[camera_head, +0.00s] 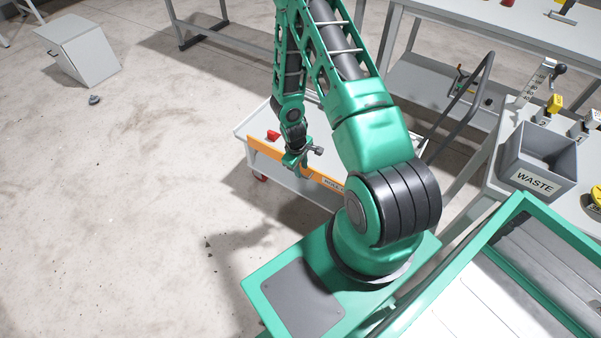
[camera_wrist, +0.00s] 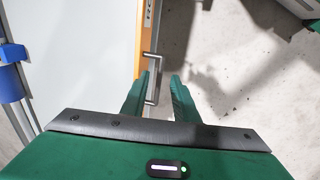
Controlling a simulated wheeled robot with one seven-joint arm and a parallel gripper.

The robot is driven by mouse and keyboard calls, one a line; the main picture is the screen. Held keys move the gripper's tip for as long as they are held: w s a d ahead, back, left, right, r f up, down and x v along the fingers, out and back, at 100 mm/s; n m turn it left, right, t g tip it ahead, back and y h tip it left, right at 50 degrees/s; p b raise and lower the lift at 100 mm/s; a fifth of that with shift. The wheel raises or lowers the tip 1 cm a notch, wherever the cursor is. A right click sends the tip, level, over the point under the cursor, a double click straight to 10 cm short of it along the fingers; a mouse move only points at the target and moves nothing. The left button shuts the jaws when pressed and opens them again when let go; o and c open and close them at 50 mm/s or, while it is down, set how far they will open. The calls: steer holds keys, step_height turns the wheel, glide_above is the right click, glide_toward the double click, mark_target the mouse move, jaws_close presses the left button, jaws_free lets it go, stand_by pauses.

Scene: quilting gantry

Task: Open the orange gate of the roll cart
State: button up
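The orange gate (camera_head: 264,149) runs along the near side of the pale roll cart (camera_head: 244,131) and looks upright and closed. It also shows in the wrist view as an orange strip (camera_wrist: 148,38) with a label at the top. A grey bar handle (camera_wrist: 158,72) stands out from the gate. My gripper (camera_head: 300,164) is at the gate, and its two green fingers (camera_wrist: 159,84) are apart, one on each side of the handle. I see no finger touching the handle. Part of the gate is hidden behind my arm in the head view.
A red part (camera_head: 273,135) shows at the cart, and a blue fitting (camera_wrist: 12,86) at its edge in the wrist view. A grey waste bin (camera_head: 540,160) stands on a bench at right. The floor (camera_head: 130,200) left of the cart is clear.

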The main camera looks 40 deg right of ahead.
steer(key=shift+w+d+f, duration=0.1)
steer(key=shift+d+f, duration=0.05)
steer(key=shift+f, duration=0.65)
steer(key=shift+d+f, duration=0.1)
steer(key=shift+f, duration=0.65)
steer(key=shift+c, duration=0.7)
jaws_close()
steer(key=shift+a, duration=0.15)
steer(key=s+a+f+t+h, duration=0.1)
steer(key=a+f+t+h, duration=0.3)
steer(key=f+h, duration=0.5)
steer(key=shift+s+f+t+h, duration=0.25)
steer(key=shift+s+t+h, duration=0.15)
steer(key=shift+h, duration=1.6)
steer(key=shift+f, duration=0.1)
